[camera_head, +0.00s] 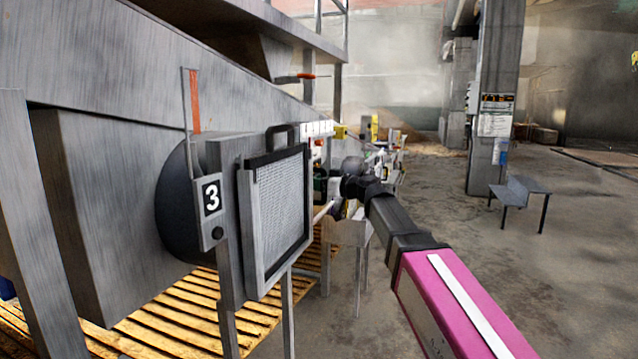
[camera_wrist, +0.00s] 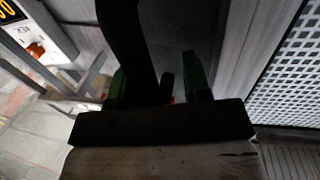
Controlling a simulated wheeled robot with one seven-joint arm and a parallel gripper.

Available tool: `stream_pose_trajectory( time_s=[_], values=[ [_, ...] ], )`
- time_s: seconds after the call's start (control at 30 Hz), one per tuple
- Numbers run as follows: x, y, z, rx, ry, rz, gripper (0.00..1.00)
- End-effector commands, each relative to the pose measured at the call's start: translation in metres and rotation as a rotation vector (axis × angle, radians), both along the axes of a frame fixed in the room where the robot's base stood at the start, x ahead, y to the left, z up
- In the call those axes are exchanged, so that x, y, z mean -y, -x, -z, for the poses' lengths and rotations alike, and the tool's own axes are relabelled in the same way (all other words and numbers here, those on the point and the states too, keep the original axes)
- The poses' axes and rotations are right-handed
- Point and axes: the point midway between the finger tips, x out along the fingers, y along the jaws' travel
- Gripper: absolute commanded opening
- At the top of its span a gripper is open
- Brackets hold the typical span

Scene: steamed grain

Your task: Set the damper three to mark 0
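Damper three shows in the head view by its number plate (camera_head: 211,198), a grey plate with a white "3" on black, in front of a dark round housing. An upright bar with an orange-red strip (camera_head: 194,100) rises above the plate. I cannot make out mark 0 on it. In the wrist view my gripper (camera_wrist: 155,82) has two green fingers standing apart, with a dark curved bar (camera_wrist: 122,35) and a short dark post between or beyond them. Contact cannot be told.
A framed mesh panel (camera_head: 275,208) stands right of the plate and also shows close at the right in the wrist view (camera_wrist: 288,70). Wooden pallets (camera_head: 170,318) lie below. Another orange handle (camera_head: 300,77) sits further back. Open floor and a grey bench (camera_head: 520,192) are at right.

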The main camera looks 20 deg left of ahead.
Motion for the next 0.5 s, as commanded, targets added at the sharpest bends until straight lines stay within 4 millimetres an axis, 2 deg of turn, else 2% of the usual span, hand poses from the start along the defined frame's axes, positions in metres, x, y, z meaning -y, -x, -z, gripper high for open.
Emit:
stream_pose_trajectory(
  time_s=[0.27,0.5],
  values=[
    [0.007,0.001,0.000,0.000,-0.001,0.004,0.44],
    [0.045,0.013,0.000,0.001,-0.001,0.005,0.44]
  ],
)
